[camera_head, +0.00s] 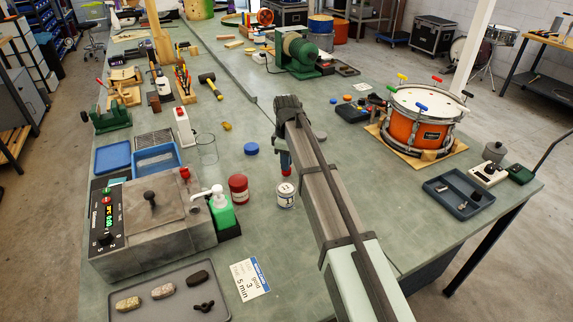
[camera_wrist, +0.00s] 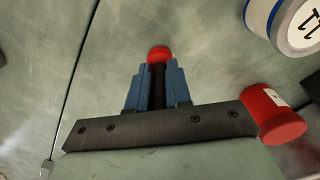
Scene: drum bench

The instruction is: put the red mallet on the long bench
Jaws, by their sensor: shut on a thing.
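My gripper (camera_head: 286,160) has blue fingers and points down above the green bench top (camera_head: 330,150), behind the white tin. In the wrist view, my gripper (camera_wrist: 155,85) is shut on a dark shaft with a red rounded end (camera_wrist: 158,53), which I take to be the red mallet. Its red end (camera_head: 286,172) shows small below the fingers in the head view. Most of the shaft is hidden between the fingers. I cannot tell whether the red end touches the bench top.
A white tin (camera_head: 286,195) and a red tin (camera_head: 239,188) stand close by. A blue disc (camera_head: 251,148) lies to the left. An orange drum (camera_head: 424,118) stands at the right. A dark tray (camera_head: 458,193) lies near the right edge. Bare bench top lies between gripper and drum.

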